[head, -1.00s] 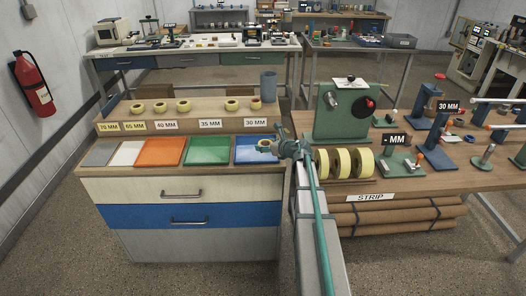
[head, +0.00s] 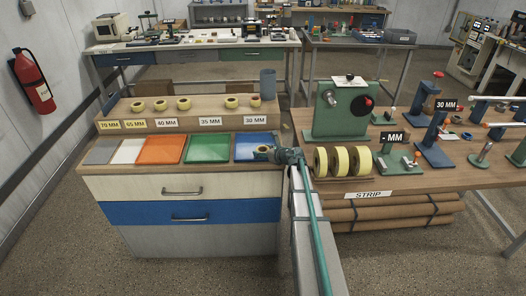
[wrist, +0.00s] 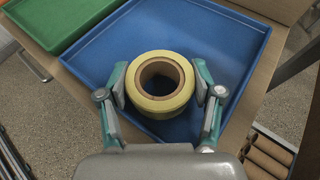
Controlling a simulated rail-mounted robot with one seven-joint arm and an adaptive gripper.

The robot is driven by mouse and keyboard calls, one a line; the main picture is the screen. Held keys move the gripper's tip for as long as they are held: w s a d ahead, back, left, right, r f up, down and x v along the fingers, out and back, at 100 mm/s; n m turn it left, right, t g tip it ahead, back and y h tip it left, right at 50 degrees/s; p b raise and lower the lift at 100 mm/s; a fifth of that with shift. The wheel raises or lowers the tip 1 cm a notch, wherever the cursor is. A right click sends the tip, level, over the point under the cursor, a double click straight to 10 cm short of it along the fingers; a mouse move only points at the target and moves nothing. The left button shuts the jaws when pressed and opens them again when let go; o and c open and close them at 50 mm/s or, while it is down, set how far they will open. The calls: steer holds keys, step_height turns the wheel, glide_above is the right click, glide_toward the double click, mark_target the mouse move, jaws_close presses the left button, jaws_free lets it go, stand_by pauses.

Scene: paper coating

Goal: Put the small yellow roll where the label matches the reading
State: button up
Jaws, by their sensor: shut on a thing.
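The small yellow roll (wrist: 160,82) with a brown core is between the two fingers of my gripper (wrist: 162,92) in the wrist view. My gripper is shut on it, over the blue tray (wrist: 240,35). In the head view my gripper (head: 270,153) and the roll are at the tray's front right. I cannot tell whether the roll touches the tray. The blue stand at right reads 30 MM (head: 446,105); the green device's sign (head: 393,138) shows a dash before MM. Shelf labels read 70, 65, 40, 35 and 30 MM (head: 256,120), the last behind the blue tray.
Several yellow rolls (head: 184,103) stand on the wooden shelf above the labels. Green (head: 208,148), orange (head: 160,150), white and grey trays lie left of the blue one. Larger yellow rolls (head: 342,160) and a green machine (head: 340,115) stand close right of my gripper.

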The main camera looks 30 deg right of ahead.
steer(key=shift+f, duration=0.1)
steer(key=o, duration=1.1)
steer(key=shift+o, duration=0.2)
steer(key=b+v, duration=0.3)
steer(key=v, duration=0.9)
